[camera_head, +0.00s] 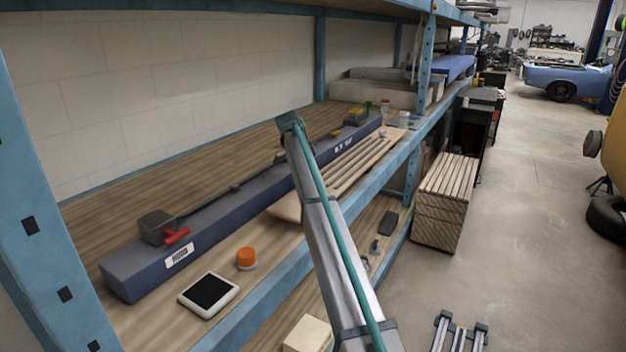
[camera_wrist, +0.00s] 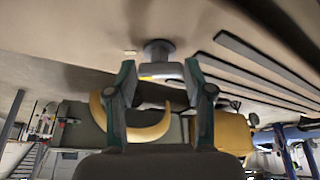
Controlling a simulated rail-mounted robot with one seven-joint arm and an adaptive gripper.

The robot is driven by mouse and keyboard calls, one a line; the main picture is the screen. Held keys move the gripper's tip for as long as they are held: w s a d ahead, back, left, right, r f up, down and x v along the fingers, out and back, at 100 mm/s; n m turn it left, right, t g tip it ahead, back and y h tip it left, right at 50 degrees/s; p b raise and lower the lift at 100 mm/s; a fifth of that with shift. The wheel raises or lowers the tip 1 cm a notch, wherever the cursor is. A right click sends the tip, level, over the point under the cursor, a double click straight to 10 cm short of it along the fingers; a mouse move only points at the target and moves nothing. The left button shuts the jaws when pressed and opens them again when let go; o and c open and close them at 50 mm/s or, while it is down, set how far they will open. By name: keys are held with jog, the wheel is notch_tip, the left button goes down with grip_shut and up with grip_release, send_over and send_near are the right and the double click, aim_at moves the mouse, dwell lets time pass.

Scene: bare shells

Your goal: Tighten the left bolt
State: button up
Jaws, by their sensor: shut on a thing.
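In the wrist view my gripper (camera_wrist: 158,82) has its two teal fingers closed around a small pale grey, round-headed part (camera_wrist: 158,50). It looks like a bolt, but I cannot tell for sure that it is the left one. In the head view my arm reaches over the shelf, and my fingertips are hidden behind the arm's end. A long blue-grey beam (camera_head: 215,215) lies along the shelf, with a dark grey block and a red handle (camera_head: 177,237) at its near end. No bolt can be made out clearly in the head view.
On the wooden shelf (camera_head: 150,320) are a white-framed tablet (camera_head: 209,294), an orange-capped jar (camera_head: 246,258) and a slatted board (camera_head: 352,166). In the wrist view a yellow curved piece (camera_wrist: 150,131) is close below the fingers.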

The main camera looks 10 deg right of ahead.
jog(key=o, duration=1.2)
jog(key=shift+c, duration=0.2)
jog(key=shift+r, duration=0.1)
jog(key=v, duration=0.7)
jog(key=shift+a+r, duration=0.1)
